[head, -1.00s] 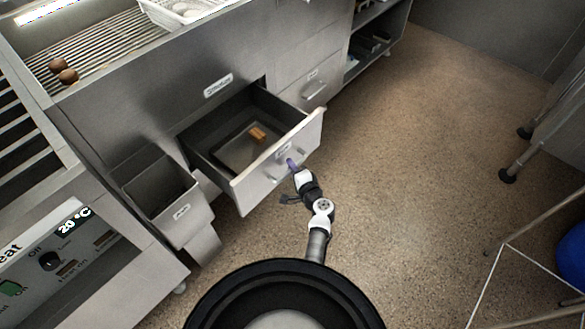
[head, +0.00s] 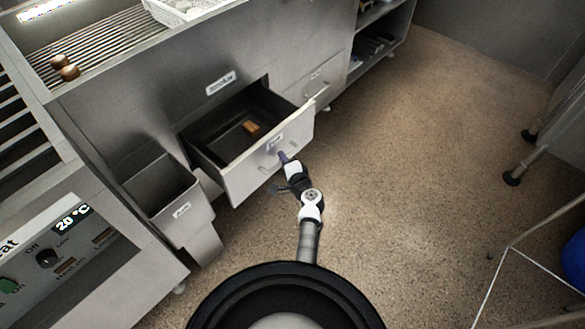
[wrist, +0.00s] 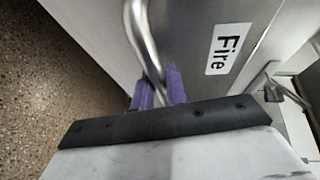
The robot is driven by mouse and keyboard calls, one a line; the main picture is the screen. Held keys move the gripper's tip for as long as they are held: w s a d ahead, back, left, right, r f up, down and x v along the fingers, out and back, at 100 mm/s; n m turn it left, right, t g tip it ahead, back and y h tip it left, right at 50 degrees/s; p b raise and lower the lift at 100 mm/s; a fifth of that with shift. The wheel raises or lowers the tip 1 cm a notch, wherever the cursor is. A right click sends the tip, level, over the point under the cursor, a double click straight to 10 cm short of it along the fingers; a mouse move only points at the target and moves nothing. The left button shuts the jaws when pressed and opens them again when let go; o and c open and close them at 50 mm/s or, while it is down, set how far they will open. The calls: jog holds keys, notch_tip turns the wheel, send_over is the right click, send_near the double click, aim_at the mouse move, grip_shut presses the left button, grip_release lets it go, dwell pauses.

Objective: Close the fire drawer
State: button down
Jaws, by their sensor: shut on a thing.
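The fire drawer (head: 240,178) is a grey metal drawer, partly pulled out of the counter front, with a brown block (head: 251,127) lying inside it. In the wrist view its front bears a white "Fire" label (wrist: 224,48) and a curved metal handle (wrist: 141,35). My gripper (head: 284,158) is at the drawer's front, by the handle. In the wrist view its purple fingers (wrist: 158,88) are shut on the handle's near end. The drawer's back part is hidden under the counter.
A grey open bin (head: 165,188) hangs left of the drawer. Another closed drawer (head: 318,78) is to the right. Two brown round items (head: 66,69) lie on the grill above. The speckled floor (head: 420,180) to the right is clear, with a metal-legged stand (head: 512,176) beyond.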

jog(key=w+a+b, duration=0.8)
jog(key=w+a, duration=0.8)
jog(key=shift+w+a, duration=0.3)
jog(key=shift+a, duration=0.05)
jog(key=shift+w+a+r, duration=0.1)
jog(key=shift+r, duration=0.1)
jog(key=c, duration=1.7)
grip_release()
jog(key=shift+w+a, duration=0.1)
jog(key=p+v, duration=0.4)
jog(key=v, duration=1)
jog(key=shift+f, duration=0.2)
